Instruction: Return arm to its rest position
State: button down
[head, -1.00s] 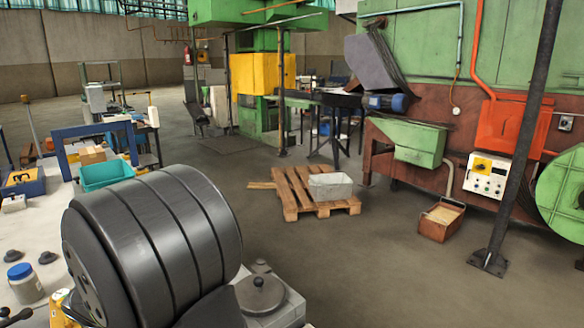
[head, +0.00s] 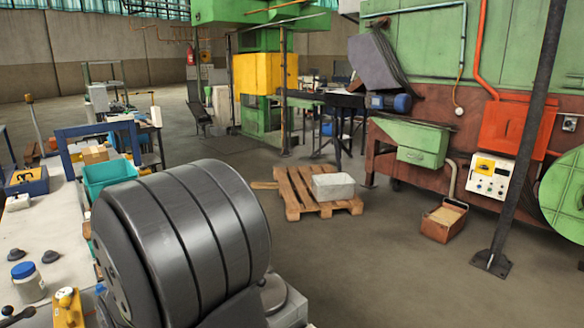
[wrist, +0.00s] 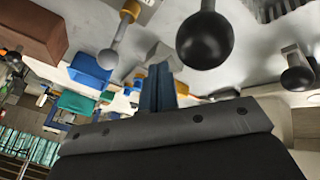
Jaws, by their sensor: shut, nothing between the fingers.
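My gripper (wrist: 155,88) shows in the wrist view as narrow dark blue fingers pressed together, with nothing held between them. They rise from a grey plate with dark screws that fills the lower part of that view. The gripper is not visible in the head view. There, my large dark ribbed arm link fills the lower left and hides part of the bench (head: 45,225). In the wrist view, a black ball knob (wrist: 205,40) appears just beside the fingertips. Whether anything touches the gripper cannot be told.
A pallet (head: 290,190) carries a grey block (head: 333,186). A dark post (head: 522,150) stands right.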

jog(key=shift+d+n+y, duration=0.5)
jog(key=shift+d+n, duration=0.05)
jog(key=shift+n, duration=0.35)
jog(key=shift+a, duration=0.1)
